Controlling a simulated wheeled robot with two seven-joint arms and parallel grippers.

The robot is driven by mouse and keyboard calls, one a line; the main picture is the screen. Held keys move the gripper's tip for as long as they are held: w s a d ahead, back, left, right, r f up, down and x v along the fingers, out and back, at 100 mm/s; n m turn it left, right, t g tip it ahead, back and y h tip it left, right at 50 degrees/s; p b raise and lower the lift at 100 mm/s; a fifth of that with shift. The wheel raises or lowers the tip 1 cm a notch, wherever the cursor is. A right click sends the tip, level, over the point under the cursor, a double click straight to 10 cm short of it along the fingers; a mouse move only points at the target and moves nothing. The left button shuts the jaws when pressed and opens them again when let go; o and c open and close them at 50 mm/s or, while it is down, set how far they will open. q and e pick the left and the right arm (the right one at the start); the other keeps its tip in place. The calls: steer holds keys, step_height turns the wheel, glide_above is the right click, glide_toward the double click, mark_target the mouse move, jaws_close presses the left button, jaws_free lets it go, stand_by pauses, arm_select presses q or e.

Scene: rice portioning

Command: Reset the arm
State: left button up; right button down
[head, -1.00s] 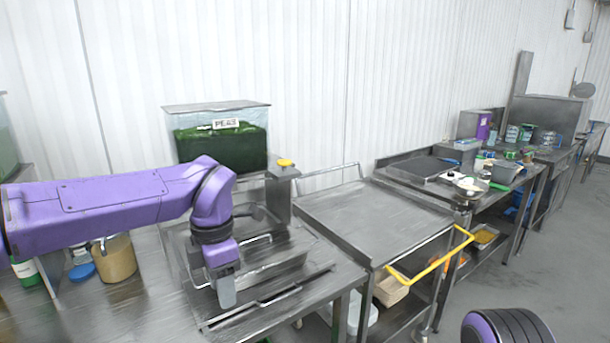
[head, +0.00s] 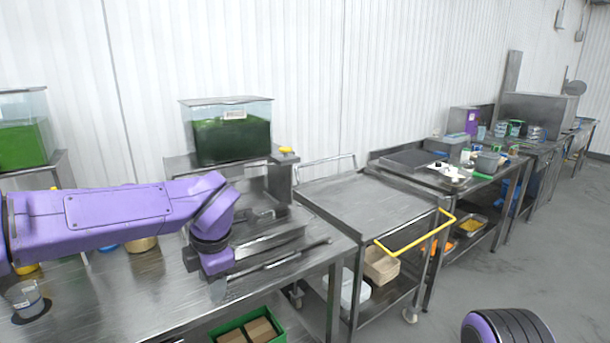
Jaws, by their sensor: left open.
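My left arm (head: 110,215) is purple and comes in from the left in the head view, over a steel worktable (head: 130,300). Its wrist bends down, and my left gripper (head: 217,284) points down close over the tabletop, in front of the steel unit at the back. The gripper is open, and I see nothing held in it. Its fingers are small and hard to make out. Of my right arm (head: 507,329) only a purple and black rounded part shows at the bottom right. My right gripper is out of view.
A clear bin of green contents (head: 232,135) stands behind the table; another (head: 22,140) is at the left. A clear cup (head: 24,297) sits at the table's left. A cart with a yellow handle (head: 415,236) stands to the right. A green crate (head: 250,328) is below.

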arm_select(q)
steer(key=s+a+f+m+t+y, duration=0.1)
steer(key=a+f+m+t, duration=0.15)
steer(key=f, duration=0.55)
steer(key=s+a+f+m+t+y, duration=0.2)
steer(key=a+f+m, duration=0.15)
steer(key=f, duration=0.55)
steer(key=s+a+f+m+t+y, duration=0.15)
steer(key=f+m, duration=0.25)
steer(key=f, duration=0.4)
steer(key=s+a+f+m+g+h, duration=0.1)
steer(key=s+f+m, duration=0.2)
steer(key=s, duration=0.6)
steer(key=s+a+f+m+g+h+b, duration=0.1)
steer(key=s+a+f+m+g, duration=0.1)
steer(key=s+f, duration=0.6)
steer(key=s+a+f+m+g+h+b, duration=0.1)
steer(key=s+f+m, duration=0.3)
steer(key=s, duration=0.7)
step_height(320, 180, down, 2)
steer(key=shift+s+a+f+g, duration=0.2)
steer(key=shift+s+a+g, duration=0.2)
steer(key=shift+a, duration=0.1)
